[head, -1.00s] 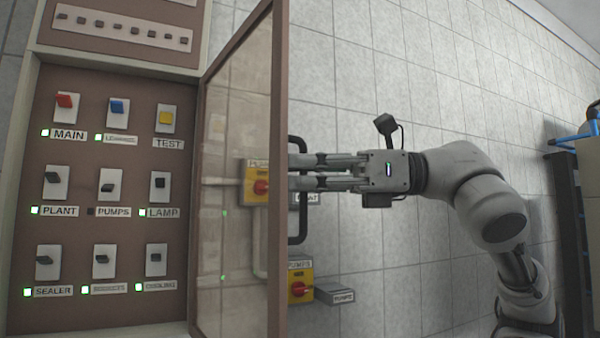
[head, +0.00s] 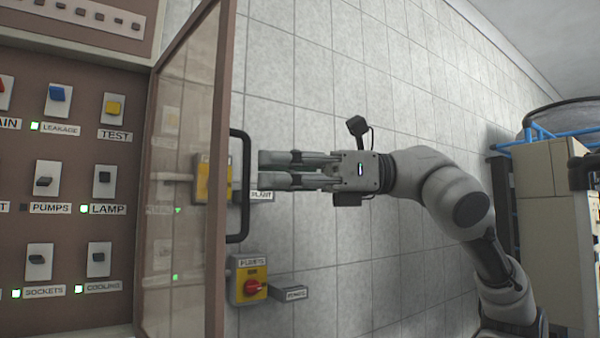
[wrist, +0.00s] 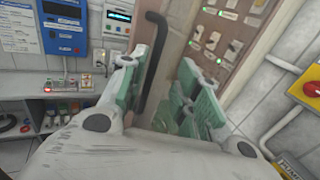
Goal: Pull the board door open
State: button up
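The board door (head: 215,180), a brown frame with a clear pane, stands swung out from the switch board (head: 70,125), with the switches uncovered on its left. Its black bar handle (head: 243,185) is on the door's right side. My gripper (head: 262,170) is just right of the handle, its two fingers pointing left at it with a small gap between tips and bar. In the wrist view my gripper (wrist: 160,85) has its fingers spread, and the handle (wrist: 153,60) shows between them, farther off. The gripper is open and empty.
A yellow switch box with a red knob (head: 249,280) is on the tiled wall right of the door, with a small label plate beside it. A beige cabinet (head: 550,210) stands far right. The wrist view shows a blue wall panel (wrist: 60,30) and a shelf of items.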

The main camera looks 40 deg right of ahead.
jog(key=shift+v, duration=2.05)
